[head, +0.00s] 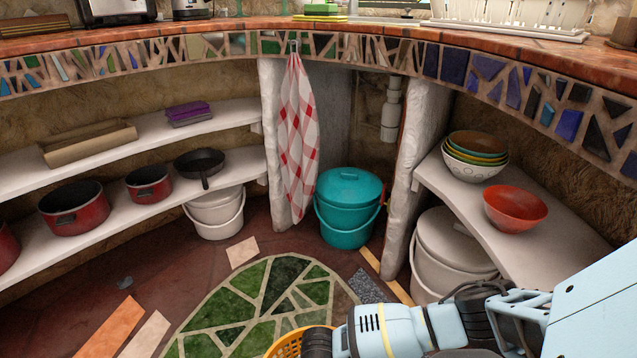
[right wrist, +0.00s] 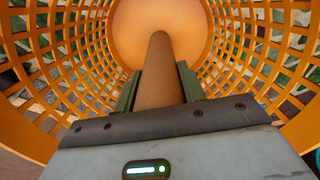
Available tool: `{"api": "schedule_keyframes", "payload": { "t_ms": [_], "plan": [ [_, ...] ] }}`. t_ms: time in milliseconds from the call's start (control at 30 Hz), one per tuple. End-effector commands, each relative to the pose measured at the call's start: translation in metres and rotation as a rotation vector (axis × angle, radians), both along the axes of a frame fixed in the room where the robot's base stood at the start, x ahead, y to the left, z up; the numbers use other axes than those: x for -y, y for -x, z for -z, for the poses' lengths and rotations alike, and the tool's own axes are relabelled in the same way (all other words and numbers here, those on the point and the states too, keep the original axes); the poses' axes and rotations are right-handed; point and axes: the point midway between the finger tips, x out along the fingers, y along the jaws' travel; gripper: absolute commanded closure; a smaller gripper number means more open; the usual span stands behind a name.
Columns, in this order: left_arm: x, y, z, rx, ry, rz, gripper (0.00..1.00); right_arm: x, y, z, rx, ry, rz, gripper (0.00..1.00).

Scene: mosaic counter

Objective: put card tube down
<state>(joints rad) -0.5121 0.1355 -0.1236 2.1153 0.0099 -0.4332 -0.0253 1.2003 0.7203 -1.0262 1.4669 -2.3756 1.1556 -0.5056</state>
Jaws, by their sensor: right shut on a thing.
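A brown card tube (right wrist: 160,75) is in my right gripper (right wrist: 159,83), with a dark green finger on each side of it. In the right wrist view the tube points into an orange lattice basket (right wrist: 65,65), toward its plain round bottom. I cannot tell whether the tube's far end touches the bottom. In the head view only part of the basket (head: 287,345) shows at the lower edge, beside my right arm; the tube is hidden there. My left gripper is in neither view.
A green mosaic floor (head: 258,290) lies around the basket. A teal lidded bucket (head: 347,210) stands behind. Left shelves hold red pots (head: 75,215) and a pan (head: 198,162); the right shelf holds stacked bowls (head: 474,165) and a red bowl (head: 515,210). Loose tiles (head: 112,325) lie at left.

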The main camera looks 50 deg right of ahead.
Motion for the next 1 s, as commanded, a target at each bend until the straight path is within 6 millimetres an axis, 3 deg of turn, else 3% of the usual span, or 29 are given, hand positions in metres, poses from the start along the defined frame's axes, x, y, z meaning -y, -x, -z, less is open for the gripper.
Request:
{"api": "schedule_keyframes", "payload": {
  "t_ms": [167, 200, 367, 733, 867, 1000],
  "plan": [
    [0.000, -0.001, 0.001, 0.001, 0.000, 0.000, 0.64, 0.000, 0.000, 0.003, 0.000, 0.000, 0.000, 0.97],
    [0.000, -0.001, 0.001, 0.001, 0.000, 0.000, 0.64, 0.000, 0.000, 0.003, 0.000, 0.000, 0.000, 0.58],
    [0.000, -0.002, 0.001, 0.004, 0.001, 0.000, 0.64, 0.000, 0.000, 0.003, 0.000, 0.000, 0.000, 0.39],
    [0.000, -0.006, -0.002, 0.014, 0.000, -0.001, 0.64, 0.000, 0.000, -0.003, 0.001, 0.000, 0.000, 0.39],
    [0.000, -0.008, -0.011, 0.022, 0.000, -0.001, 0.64, 0.000, -0.001, -0.021, 0.002, 0.001, 0.001, 0.39],
    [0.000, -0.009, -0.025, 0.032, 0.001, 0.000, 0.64, 0.000, -0.001, -0.051, 0.005, 0.001, -0.001, 0.39]
  ]
}}
